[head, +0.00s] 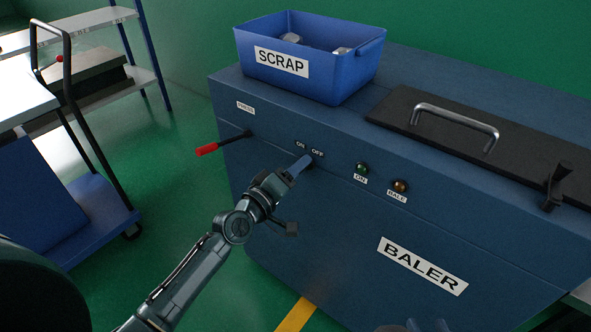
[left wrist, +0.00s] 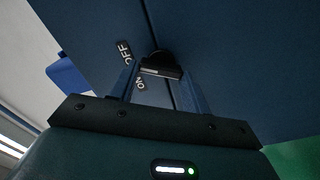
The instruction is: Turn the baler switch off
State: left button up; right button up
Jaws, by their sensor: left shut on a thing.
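The baler (head: 330,215) is a large dark blue machine with a BALER label on its front. Its switch (left wrist: 161,64) is a black rotary knob with a bar handle, beside the ON and OFF labels, clearest in the left wrist view. My left gripper (head: 298,167) is at the front panel just below those labels, its blue fingers shut on the switch and hiding most of it in the head view. Which label the knob points at is hard to tell. At the bottom edge of the head view, a small part of what looks like my right gripper (head: 428,326) shows.
A red-tipped lever (head: 207,149) sticks out left of the switch. A green lamp (head: 362,168) and an amber lamp (head: 400,186) sit to its right. A blue SCRAP bin (head: 352,70) and a black lid with a handle (head: 455,120) are on top. A cart (head: 90,205) stands left.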

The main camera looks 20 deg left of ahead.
pick_arm(q)
jog(key=o, duration=1)
jog(key=shift+s, duration=0.1)
jog(key=v, duration=1.3)
